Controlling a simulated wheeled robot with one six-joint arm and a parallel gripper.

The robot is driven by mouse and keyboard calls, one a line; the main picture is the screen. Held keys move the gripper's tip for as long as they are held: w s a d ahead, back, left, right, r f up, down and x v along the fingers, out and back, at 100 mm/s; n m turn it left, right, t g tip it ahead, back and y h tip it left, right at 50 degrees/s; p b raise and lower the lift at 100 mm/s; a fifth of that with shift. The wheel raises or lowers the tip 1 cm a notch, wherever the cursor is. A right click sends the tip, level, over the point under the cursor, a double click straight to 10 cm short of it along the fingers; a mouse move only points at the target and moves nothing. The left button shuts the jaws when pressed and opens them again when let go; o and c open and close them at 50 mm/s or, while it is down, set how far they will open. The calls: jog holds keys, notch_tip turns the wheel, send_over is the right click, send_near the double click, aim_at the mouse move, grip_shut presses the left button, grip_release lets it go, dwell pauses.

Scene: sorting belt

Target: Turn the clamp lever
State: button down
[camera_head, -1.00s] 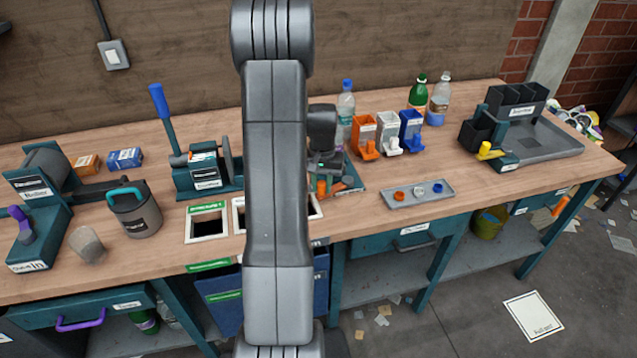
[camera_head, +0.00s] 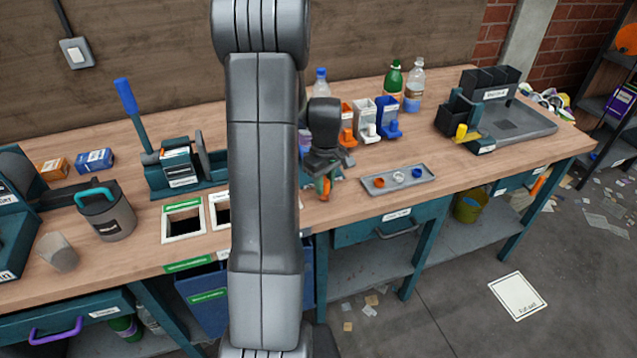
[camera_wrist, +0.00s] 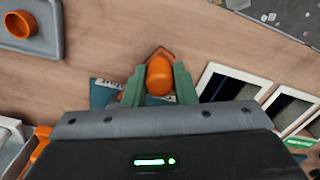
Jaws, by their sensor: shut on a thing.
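My gripper (camera_wrist: 159,92) is shut on an orange rounded handle (camera_wrist: 159,76), which sits between its two green fingers in the wrist view. The handle appears to be the clamp lever. A teal base with a label (camera_wrist: 104,92) shows partly behind the fingers, and my gripper hides the rest. In the head view my gripper (camera_head: 324,168) is low over the bench, just right of my arm, with a bit of the orange handle (camera_head: 322,188) showing at its tip. My arm and gripper cover most of the clamp there.
A grey tray with small rings (camera_head: 400,190) lies close to the right of my gripper. Orange, white and blue dispensers (camera_head: 365,125) stand behind it. Square openings in the bench (camera_head: 184,222) lie to the left. A teal press with a blue lever (camera_head: 175,165) stands farther left.

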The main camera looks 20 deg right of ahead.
jog(key=shift+d+n, duration=0.3)
dwell(0.4)
jog(key=c, duration=1.2)
grip_release()
jog(key=shift+s+d, duration=0.1)
jog(key=shift+o, duration=0.2)
jog(key=shift+r, duration=0.15)
notch_tip(320, 180, up, 14)
jog(key=shift+f, duration=0.2)
notch_tip(320, 180, down, 14)
jog(key=shift+r, duration=0.1)
